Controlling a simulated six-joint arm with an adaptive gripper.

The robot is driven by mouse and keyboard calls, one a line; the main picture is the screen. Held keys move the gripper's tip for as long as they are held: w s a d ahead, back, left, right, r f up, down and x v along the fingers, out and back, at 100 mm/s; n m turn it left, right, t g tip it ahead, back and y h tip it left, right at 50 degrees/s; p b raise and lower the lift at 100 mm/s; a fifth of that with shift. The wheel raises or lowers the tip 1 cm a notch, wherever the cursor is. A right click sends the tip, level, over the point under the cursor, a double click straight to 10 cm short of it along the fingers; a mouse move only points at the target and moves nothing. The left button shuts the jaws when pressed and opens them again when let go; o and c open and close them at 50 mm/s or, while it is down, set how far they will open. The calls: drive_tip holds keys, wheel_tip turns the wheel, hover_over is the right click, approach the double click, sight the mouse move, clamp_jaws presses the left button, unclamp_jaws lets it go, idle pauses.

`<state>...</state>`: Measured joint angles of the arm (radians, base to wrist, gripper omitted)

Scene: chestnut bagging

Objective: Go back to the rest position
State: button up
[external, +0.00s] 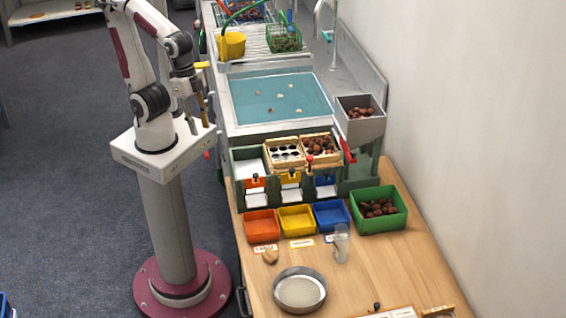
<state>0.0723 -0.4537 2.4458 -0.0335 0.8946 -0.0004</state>
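My arm stands folded on its white-topped pedestal (165,165) at the left, left of the worktop. My gripper (196,118) hangs down close beside the arm's base, over the pedestal top, clear of the table. Its fingers are small and dark here, and I cannot tell whether they are open or shut. I see no clear object held in it.
A wooden table (350,270) holds a round sieve (300,289), a clear glass (342,243), orange (262,226), yellow (297,220) and blue (331,215) trays, and a green crate (379,209) of chestnuts. A metal hopper (360,125) and water basin (280,98) stand behind.

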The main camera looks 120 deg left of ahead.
wheel_tip(320, 180, up, 5)
drive_tip(key=s+a+t, duration=0.2)
drive_tip(key=shift+s+a+f+n+t+y, duration=0.15)
drive_tip(key=shift+s+a+n+t+y, duration=0.15)
drive_tip(key=shift+s, duration=0.1)
drive_tip(key=shift+o, duration=0.3)
idle(1.7)
